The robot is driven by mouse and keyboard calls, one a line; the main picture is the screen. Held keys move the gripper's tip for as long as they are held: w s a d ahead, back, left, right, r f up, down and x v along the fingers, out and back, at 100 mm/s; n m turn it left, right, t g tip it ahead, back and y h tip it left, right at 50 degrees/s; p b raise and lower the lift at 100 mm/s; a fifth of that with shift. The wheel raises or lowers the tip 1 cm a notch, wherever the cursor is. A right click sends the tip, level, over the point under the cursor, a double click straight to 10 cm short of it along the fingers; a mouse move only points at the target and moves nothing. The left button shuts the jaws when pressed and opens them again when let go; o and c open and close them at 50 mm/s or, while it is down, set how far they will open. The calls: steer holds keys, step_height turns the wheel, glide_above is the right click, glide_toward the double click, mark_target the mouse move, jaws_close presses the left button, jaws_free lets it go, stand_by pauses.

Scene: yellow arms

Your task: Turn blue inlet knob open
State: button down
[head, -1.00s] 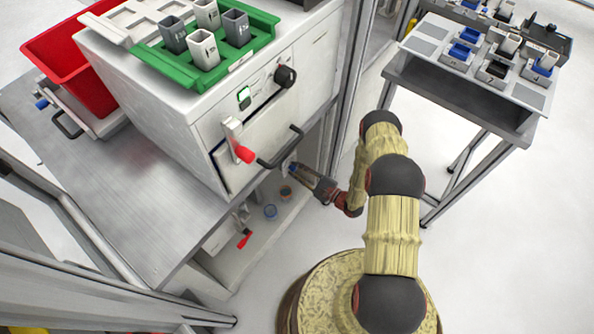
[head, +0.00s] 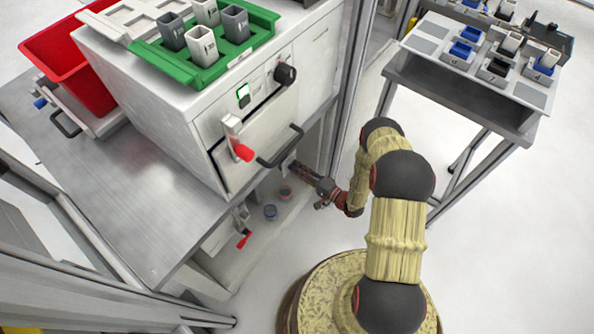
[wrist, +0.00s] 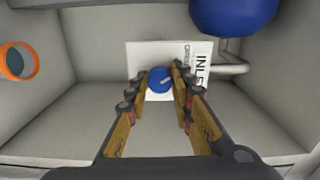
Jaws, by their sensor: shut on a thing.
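The blue inlet knob (wrist: 159,80) sits in front of a white plate (wrist: 142,57) whose lettering begins "INL", at the back of the lower compartment in the wrist view. A pale line marks the knob's face. My gripper (wrist: 160,79) is shut on the knob, with one finger on each side of it. In the head view my gripper (head: 300,170) reaches into the compartment under the white oven-like cabinet (head: 310,60). The knob is hidden there by the cabinet and the gripper.
A large blue round object (wrist: 233,14) and a pipe (wrist: 232,69) are close at upper right in the wrist view. An orange ring (wrist: 19,61) is at left. A black door handle (head: 280,147) overhangs the compartment. A red lever (head: 243,240) stands at the lower left.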

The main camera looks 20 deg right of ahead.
steer(key=shift+f+n, duration=0.1)
steer(key=shift+n, duration=1.1)
steer(key=c, duration=1.5)
jaws_free()
steer(key=shift+c, duration=0.2)
steer(key=v, duration=1.2)
